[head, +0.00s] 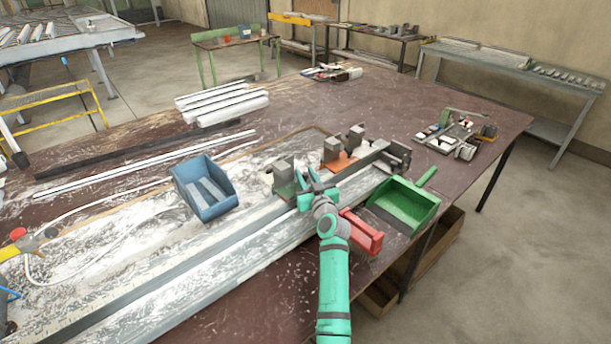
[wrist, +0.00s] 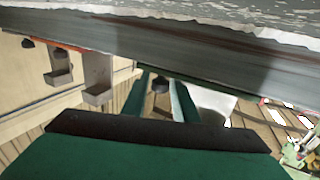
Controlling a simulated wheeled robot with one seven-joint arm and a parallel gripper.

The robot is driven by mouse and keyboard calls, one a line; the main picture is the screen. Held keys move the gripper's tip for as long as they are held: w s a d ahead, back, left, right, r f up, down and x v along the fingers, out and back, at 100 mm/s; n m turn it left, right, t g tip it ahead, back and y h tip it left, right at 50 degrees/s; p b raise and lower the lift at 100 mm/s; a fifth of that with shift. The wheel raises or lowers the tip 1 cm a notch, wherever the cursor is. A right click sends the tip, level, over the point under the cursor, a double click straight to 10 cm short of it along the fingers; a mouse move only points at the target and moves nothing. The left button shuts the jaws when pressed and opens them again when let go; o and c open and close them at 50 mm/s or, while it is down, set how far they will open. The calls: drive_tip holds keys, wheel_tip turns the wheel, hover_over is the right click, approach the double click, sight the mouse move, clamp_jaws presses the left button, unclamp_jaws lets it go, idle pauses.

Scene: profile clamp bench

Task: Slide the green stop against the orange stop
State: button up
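The green stop (head: 284,188) is a green base with a grey block, on the metal rail to the left of the orange stop. The orange stop (head: 341,163) has an orange base with grey blocks. In the wrist view, the green stop (wrist: 213,103) shows as a pale block beside a green strip, and the orange stop (wrist: 97,80) lies to its left. My gripper (head: 312,188) is low at the near side of the green stop. Its teal fingers (wrist: 163,99) are apart, with a dark knob showing between them. My gripper hides part of the gap between the stops.
A grey clamp (head: 396,154) stands at the rail's right end. A red part (head: 362,232) and a green dustpan (head: 404,201) lie to the right of my arm. A blue bin (head: 205,188) stands to the left. White profiles (head: 222,104) lie behind.

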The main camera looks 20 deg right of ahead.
drive_tip(key=s, duration=1)
drive_tip(key=shift+d, duration=0.25)
drive_tip(key=shift+s+a, duration=0.15)
drive_tip(key=shift+s, duration=0.35)
drive_tip(key=shift+w, duration=0.1)
